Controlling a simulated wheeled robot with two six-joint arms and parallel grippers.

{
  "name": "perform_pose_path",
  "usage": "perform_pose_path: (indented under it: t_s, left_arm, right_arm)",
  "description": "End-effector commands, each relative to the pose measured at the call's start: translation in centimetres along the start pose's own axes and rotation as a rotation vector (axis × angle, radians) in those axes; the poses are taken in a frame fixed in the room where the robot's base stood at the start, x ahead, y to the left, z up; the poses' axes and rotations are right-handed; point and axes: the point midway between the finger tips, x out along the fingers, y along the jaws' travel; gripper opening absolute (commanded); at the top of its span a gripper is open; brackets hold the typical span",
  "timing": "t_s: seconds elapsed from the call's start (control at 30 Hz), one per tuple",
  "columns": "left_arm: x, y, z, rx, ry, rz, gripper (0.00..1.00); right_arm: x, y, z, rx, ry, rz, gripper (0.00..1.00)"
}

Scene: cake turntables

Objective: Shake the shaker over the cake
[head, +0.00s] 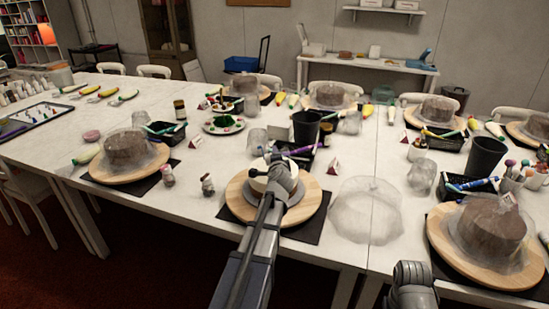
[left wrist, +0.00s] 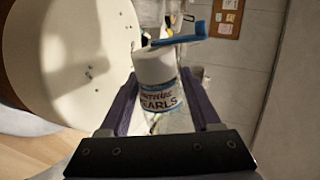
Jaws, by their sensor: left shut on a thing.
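The shaker (left wrist: 157,72) is a white jar with a "PEARLS" label and a raised blue flap lid. My left gripper (left wrist: 152,105) is shut around it in the left wrist view. The cake (left wrist: 65,50) fills the left of that view, pale cream with a few dark specks on its face. In the head view my left arm hides most of the cake (head: 257,170), the shaker and the fingertips. The cake stands on a round wooden turntable (head: 311,208). The shaker is close beside the cake in the wrist picture. My right gripper is not in view; only part of that arm shows at the bottom.
A clear crumpled cover (head: 367,210) lies right of the turntable. A dark cup (head: 306,128) and a tray of tools (head: 290,156) stand behind it. Two small jars (head: 207,184) stand at left. Covered brown cakes on turntables (head: 125,152) stand to both sides.

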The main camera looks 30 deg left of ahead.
Motion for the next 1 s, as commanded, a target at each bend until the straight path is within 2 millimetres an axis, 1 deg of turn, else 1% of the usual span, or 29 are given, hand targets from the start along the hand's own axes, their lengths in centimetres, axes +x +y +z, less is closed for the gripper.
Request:
perform_pose_path:
  t_s: [0.17,0.37,0.53,0.6,0.7,0.83,1.0]
  left_arm:
    - [-0.1,-0.3,0.1,-0.069,0.018,-0.003,0.00]
    - [-0.1,-0.3,0.0,-0.073,0.020,-0.003,0.00]
    - [-0.1,-0.5,-0.9,-0.072,0.020,-0.002,0.00]
    - [-0.1,-0.4,-0.7,-0.073,0.018,-0.002,0.00]
    - [-0.1,-0.2,0.1,-0.073,0.018,-0.003,0.00]
    - [-0.1,-0.4,0.0,-0.082,0.023,-0.003,0.00]
    - [-0.2,-0.6,0.1,-0.148,0.039,-0.005,0.00]
  right_arm:
    - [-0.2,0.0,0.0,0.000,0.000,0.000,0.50]
    - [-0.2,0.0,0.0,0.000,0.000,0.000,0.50]
    - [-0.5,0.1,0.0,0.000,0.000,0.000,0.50]
    - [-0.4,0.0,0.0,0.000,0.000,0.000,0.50]
    - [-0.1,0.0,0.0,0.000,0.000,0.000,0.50]
    - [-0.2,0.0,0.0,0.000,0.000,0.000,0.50]
    - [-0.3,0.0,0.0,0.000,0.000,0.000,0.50]
